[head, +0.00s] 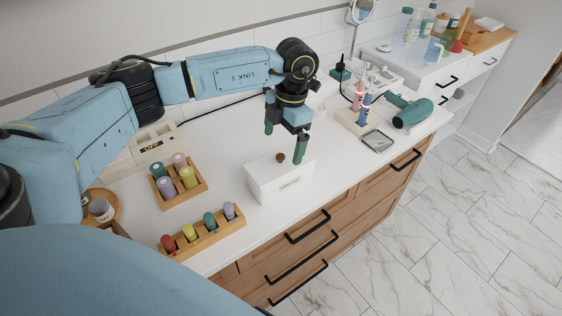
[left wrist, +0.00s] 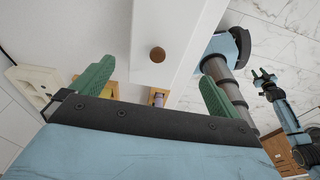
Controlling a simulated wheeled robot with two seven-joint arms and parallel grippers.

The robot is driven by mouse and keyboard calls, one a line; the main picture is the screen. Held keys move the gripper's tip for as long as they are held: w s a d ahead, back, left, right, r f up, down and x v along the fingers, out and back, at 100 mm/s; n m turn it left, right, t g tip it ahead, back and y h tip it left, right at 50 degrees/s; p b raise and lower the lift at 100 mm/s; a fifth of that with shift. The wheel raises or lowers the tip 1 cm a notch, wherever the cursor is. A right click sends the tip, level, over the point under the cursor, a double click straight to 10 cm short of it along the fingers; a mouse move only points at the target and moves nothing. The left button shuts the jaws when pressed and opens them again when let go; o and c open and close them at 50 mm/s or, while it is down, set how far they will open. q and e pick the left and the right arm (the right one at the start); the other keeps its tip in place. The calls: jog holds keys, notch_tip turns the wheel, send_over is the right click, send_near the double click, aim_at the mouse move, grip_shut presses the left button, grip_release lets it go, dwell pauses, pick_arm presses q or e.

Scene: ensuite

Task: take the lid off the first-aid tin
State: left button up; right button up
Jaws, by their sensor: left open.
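My right gripper (left wrist: 263,76) shows small at the right of the left wrist view, too small to judge.
Two wooden racks of coloured bottles (head: 180,190) (head: 205,235) stand left of the tin. A cream box (head: 155,145) is behind them. A phone-like slab (head: 378,141), a stand with brushes (head: 358,122) and a green hairdryer (head: 408,110) are to the right. Counter between tin and slab is clear.

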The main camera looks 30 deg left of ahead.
aim_at(281, 155)
pick_arm(q)
jog(key=shift+f, duration=0.35)
jog(key=shift+a+f, duration=0.1)
jog(key=shift+f, duration=0.7)
jog(key=f, duration=0.3)
jog(key=shift+s+a+f, duration=0.1)
jog(key=shift+a+f, duration=0.1)
jog(key=shift+f, duration=0.15)
jog(key=c, duration=0.8)
jog(key=shift+c, duration=0.5)
pick_arm(e)
jog(key=shift+w+a+r, duration=0.1)
jog(key=shift+w+r, duration=0.1)
jog(key=shift+w, duration=0.4)
jog(key=shift+w+r, duration=0.15)
jog(key=shift+w, duration=0.4)
